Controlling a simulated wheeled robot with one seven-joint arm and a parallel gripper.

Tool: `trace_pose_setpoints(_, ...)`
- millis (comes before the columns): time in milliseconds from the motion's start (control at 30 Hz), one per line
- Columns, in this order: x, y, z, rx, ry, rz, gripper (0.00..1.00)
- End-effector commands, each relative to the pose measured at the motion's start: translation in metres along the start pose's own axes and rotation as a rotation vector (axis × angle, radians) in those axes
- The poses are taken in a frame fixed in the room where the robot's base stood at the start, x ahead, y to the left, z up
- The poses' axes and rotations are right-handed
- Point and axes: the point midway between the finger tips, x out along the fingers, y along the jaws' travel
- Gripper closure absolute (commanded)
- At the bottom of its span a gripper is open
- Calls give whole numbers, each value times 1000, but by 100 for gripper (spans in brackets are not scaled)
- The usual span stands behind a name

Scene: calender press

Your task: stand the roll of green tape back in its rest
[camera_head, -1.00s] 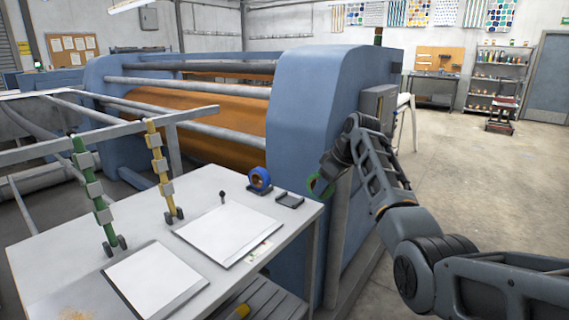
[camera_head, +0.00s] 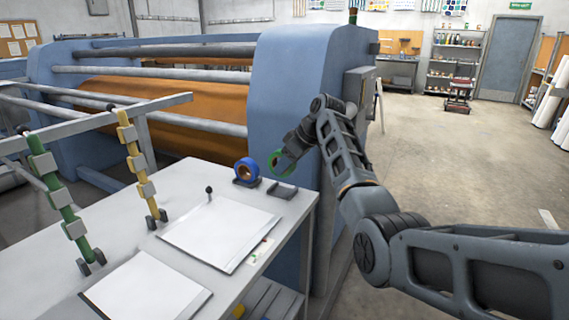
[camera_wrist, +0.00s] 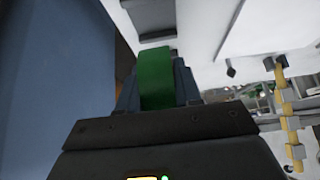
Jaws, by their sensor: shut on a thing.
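The roll of green tape (camera_head: 277,163) is held by my gripper (camera_head: 285,158) just above the table's far right corner. The green tape (camera_wrist: 156,78) also shows in the wrist view, between the fingers of my gripper (camera_wrist: 157,88). An empty dark rest (camera_head: 282,191) sits on the table below the roll, a small gap under it. In the wrist view a grey block, likely this rest (camera_wrist: 150,18), shows beyond the tape. A roll of blue tape (camera_head: 247,170) stands in its own rest just left of the empty one.
The grey table (camera_head: 120,215) holds two white sheets on boards (camera_head: 218,232) and a small black knob (camera_head: 209,189). Green (camera_head: 62,200) and yellow (camera_head: 136,160) clamped strips lean at the left. The blue press housing (camera_head: 300,90) rises close behind my gripper.

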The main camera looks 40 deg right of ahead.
Motion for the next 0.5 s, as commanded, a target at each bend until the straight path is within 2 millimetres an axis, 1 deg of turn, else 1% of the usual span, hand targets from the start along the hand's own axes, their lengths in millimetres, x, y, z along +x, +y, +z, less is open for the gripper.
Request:
trace_pose_setpoints(33,7,0,5,0,0,0,90)
trace_pose_setpoints(100,13,0,9,0,0,0,90)
trace_pose_setpoints(500,38,0,26,0,1,0,90)
